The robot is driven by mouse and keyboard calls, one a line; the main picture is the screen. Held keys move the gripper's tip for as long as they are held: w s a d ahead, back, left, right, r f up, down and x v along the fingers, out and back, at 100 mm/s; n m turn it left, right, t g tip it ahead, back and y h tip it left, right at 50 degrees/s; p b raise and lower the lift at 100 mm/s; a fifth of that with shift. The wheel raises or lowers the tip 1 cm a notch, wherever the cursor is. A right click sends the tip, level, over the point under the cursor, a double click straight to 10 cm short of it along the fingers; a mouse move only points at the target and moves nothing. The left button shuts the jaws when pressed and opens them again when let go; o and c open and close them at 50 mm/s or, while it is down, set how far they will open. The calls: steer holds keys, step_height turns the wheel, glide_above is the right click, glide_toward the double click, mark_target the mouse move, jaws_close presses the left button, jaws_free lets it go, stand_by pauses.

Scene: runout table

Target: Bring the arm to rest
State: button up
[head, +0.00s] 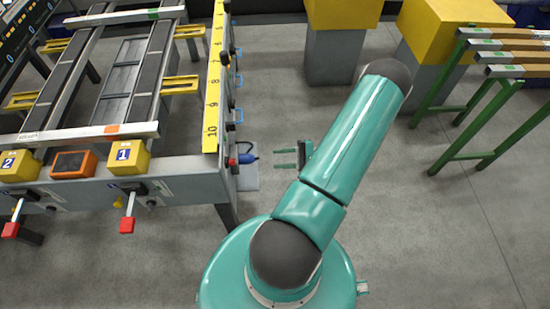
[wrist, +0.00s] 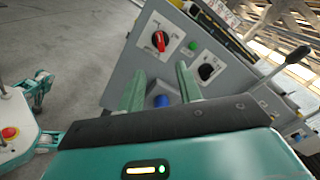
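My arm is folded, with a teal link rising up and to the right from its round base in the head view. My gripper (head: 278,158) shows past the left side of that link, beside the runout table (head: 175,171). Its two fingers are apart with nothing visible between them. In the wrist view my gripper (wrist: 160,74) is also open and empty, its fingers pointing toward a grey panel (wrist: 150,45). The panel has a red rotary switch (wrist: 159,41), a black rotary switch (wrist: 206,71) and a blue round connector (wrist: 161,101).
The table's near edge carries yellow boxes (head: 128,158), an orange-framed box (head: 74,164) and red-tipped levers (head: 127,225). A blue plug (head: 248,157) sticks out at its corner. Yellow-topped blocks (head: 342,13) and a green-legged rack (head: 481,98) stand right. Floor (head: 430,240) is clear lower right.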

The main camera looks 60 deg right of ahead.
stand_by(0.5)
steer(key=w+a+r+n+g+h, duration=0.2)
steer(key=w+a+r+n+g, duration=0.45)
steer(key=r, duration=0.45)
steer(key=w+a+r+n+g+h, duration=0.1)
steer(key=w+a+r+n+g, duration=0.4)
steer(key=a+r+g, duration=0.4)
steer(key=s+a+r+n+t+h, duration=0.2)
steer(key=a+r+n+t+h, duration=0.1)
steer(key=a+r, duration=0.5)
steer(key=s+a+r+n+t+h, duration=0.2)
steer(key=a+r+n+t+h, duration=0.2)
steer(key=a+r, duration=0.4)
step_height(320, 180, up, 3)
steer(key=shift+s+r+n+h, duration=0.1)
steer(key=shift+s+n+h, duration=0.1)
steer(key=shift+n+h, duration=0.25)
